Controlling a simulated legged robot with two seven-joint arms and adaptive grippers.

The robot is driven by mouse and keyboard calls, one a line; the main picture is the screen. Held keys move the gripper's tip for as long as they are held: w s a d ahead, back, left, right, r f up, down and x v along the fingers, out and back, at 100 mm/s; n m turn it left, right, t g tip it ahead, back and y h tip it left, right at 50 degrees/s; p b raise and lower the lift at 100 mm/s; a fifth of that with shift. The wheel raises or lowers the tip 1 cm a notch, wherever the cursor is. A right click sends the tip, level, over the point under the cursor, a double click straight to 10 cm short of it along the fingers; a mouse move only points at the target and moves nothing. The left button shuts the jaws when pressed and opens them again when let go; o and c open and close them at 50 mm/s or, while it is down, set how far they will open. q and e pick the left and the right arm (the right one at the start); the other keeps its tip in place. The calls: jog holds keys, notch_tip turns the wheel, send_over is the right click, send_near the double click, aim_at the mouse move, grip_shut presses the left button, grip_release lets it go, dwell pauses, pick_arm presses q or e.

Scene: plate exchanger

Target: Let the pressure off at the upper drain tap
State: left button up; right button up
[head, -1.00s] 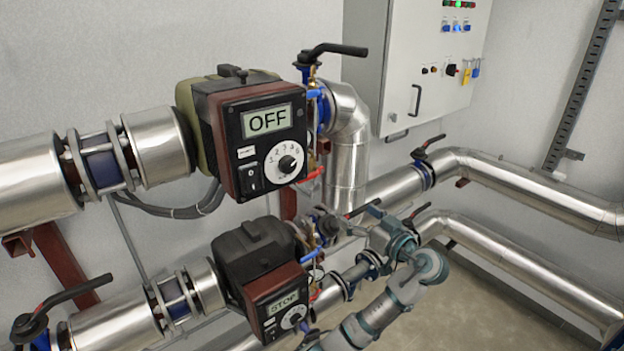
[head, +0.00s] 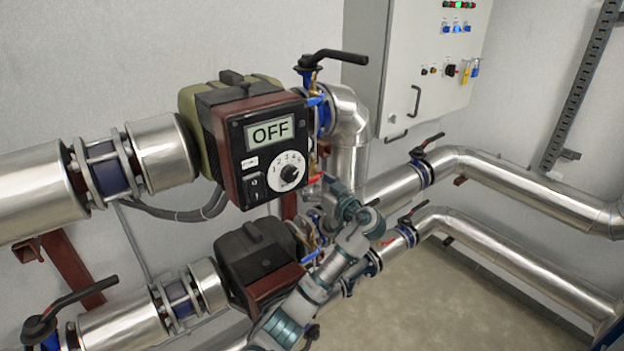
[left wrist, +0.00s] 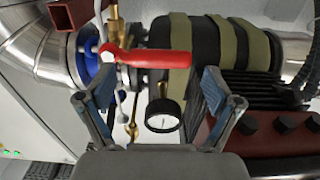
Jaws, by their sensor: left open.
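The upper drain tap has a red lever (left wrist: 155,58) on brass fittings, large in the left wrist view. The lever lies roughly crosswise in that view, just ahead of my open fingers, with no contact visible. My left gripper (left wrist: 158,92) is open and empty. In the head view my left gripper (head: 328,188) is just below the right side of the upper pump (head: 262,150), whose display reads OFF. It largely hides the tap there. A round pressure gauge (left wrist: 163,116) hangs between the fingers in the left wrist view. My right gripper is not in view.
The lower pump (head: 255,255) is partly hidden behind my left arm. Steel pipes (head: 520,180) run right. A grey control cabinet (head: 405,60) hangs behind. Floor at right is clear.

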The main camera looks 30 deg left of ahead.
pick_arm(q)
jog(key=shift+w+a, duration=0.2)
jog(key=shift+a, duration=0.35)
